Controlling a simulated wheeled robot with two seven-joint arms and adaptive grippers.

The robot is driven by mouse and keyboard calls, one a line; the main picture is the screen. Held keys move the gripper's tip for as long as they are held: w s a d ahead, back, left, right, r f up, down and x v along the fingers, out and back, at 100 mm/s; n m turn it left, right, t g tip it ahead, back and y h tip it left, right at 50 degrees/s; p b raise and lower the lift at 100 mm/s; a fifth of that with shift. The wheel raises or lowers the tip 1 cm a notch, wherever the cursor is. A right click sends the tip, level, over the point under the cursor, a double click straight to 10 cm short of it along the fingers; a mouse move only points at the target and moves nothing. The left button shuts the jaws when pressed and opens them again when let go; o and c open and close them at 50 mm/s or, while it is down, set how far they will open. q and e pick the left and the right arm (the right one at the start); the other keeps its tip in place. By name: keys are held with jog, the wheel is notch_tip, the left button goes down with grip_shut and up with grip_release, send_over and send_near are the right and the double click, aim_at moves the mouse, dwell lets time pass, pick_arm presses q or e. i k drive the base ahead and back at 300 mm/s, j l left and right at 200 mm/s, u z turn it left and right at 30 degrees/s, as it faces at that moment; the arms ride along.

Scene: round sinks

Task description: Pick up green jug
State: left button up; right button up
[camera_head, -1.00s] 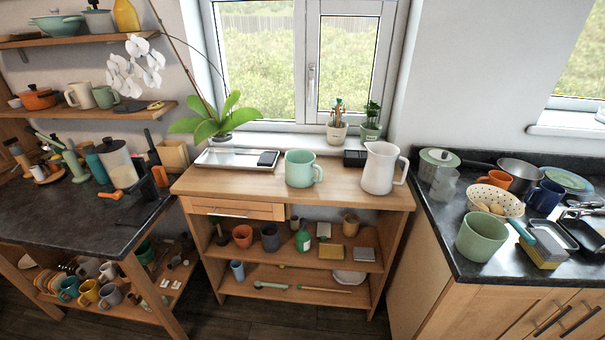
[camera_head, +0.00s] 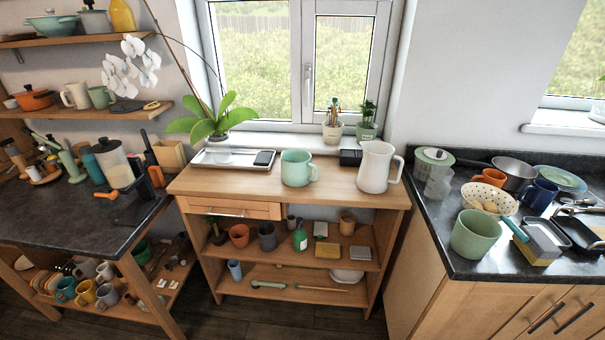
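A mint-green jug-like vessel (camera_head: 296,169) with a handle on its right stands upright on the wooden table (camera_head: 230,181) under the window. It looks like a large mug. A white jug (camera_head: 374,168) with a spout and handle stands upright to its right, apart from it. A pale green handleless pot (camera_head: 474,234) stands on the right dark counter. A smaller green mug (camera_head: 101,97) sits on the left wall shelf. Neither of my grippers is in view.
A white tray (camera_head: 212,165) and a dark box (camera_head: 350,158) stand near the green vessel. The table's front strip is clear. Dark counters (camera_head: 62,213) flank the table, the right one crowded with pans, mugs and a colander (camera_head: 490,200). Lower shelves hold several small items.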

aim_at(297, 168)
jog(key=k+l+z, duration=0.2)
jog(key=l, duration=0.2)
jog(key=l+z, duration=0.2)
jog(key=l, duration=0.15)
jog(key=k+l+z, duration=0.2)
jog(key=l, duration=0.25)
